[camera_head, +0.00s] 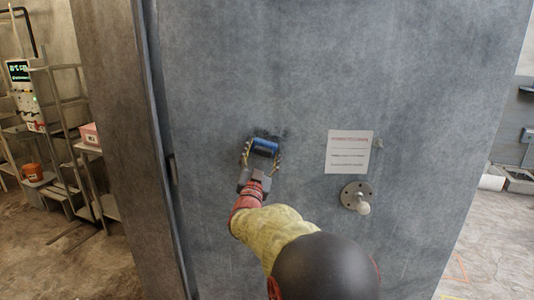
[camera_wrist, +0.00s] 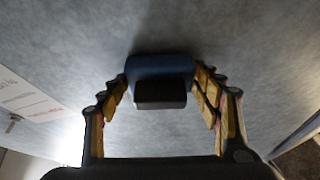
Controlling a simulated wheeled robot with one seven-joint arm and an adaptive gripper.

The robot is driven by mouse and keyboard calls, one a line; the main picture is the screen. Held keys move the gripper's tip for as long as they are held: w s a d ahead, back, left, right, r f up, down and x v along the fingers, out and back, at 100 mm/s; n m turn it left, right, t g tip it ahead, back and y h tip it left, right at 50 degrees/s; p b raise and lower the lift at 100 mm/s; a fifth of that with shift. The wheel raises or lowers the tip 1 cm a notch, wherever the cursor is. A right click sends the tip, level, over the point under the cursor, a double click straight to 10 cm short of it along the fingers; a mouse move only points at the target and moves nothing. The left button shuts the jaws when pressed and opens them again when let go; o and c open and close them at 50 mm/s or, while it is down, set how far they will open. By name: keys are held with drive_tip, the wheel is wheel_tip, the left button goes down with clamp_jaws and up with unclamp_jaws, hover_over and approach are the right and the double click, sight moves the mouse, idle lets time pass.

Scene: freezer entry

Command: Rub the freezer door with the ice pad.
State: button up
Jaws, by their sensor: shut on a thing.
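The grey freezer door (camera_head: 300,70) fills the middle of the head view, and its surface (camera_wrist: 220,40) fills most of the wrist view. The ice pad (camera_head: 265,147) is a blue block with a dark part below it; it also shows in the wrist view (camera_wrist: 160,68). My gripper (camera_head: 261,160) is at the door's left-centre, left of the paper notice. Its yellow-padded fingers (camera_wrist: 160,88) are shut on the pad from both sides. The pad is at or very near the door surface; exact contact is hidden.
A paper notice (camera_head: 349,152) and a round plate with a knob (camera_head: 358,197) are on the door, right of my gripper. A dark vertical edge (camera_head: 160,130) runs down the door's left side. Shelves (camera_head: 75,140) stand at far left, with an orange bucket (camera_head: 33,172).

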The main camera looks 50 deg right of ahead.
sight(247, 134)
drive_tip(key=shift+w+a+r+p, duration=0.1)
drive_tip(key=shift+w+a+r, duration=0.2)
drive_tip(key=shift+w+a, duration=0.45)
drive_tip(key=shift+w+a+r+p, duration=0.1)
drive_tip(key=shift+w+a+r, duration=0.15)
drive_tip(key=shift+w+a, duration=0.45)
drive_tip(key=shift+w+a+r+p, duration=0.1)
drive_tip(key=shift+w+a+r, duration=0.2)
drive_tip(key=shift+w+a, duration=0.45)
drive_tip(key=shift+s+d+b, duration=0.1)
drive_tip(key=shift+s+d, duration=1.8)
drive_tip(key=shift+s, duration=0.2)
drive_tip(key=shift+s+d+b, duration=0.1)
drive_tip(key=shift+s+d, duration=1.8)
drive_tip(key=shift+s, duration=0.2)
drive_tip(key=shift+s+d+b, duration=0.1)
drive_tip(key=shift+s+d, duration=1.8)
drive_tip(key=shift+s, duration=0.2)
drive_tip(key=shift+r, duration=0.8)
drive_tip(key=shift+w+a, duration=1.8)
drive_tip(key=shift+w, duration=0.35)
drive_tip(key=shift+w+a, duration=1.8)
drive_tip(key=shift+w, duration=0.4)
drive_tip(key=shift+w+a, duration=1.8)
drive_tip(key=shift+w, duration=0.35)
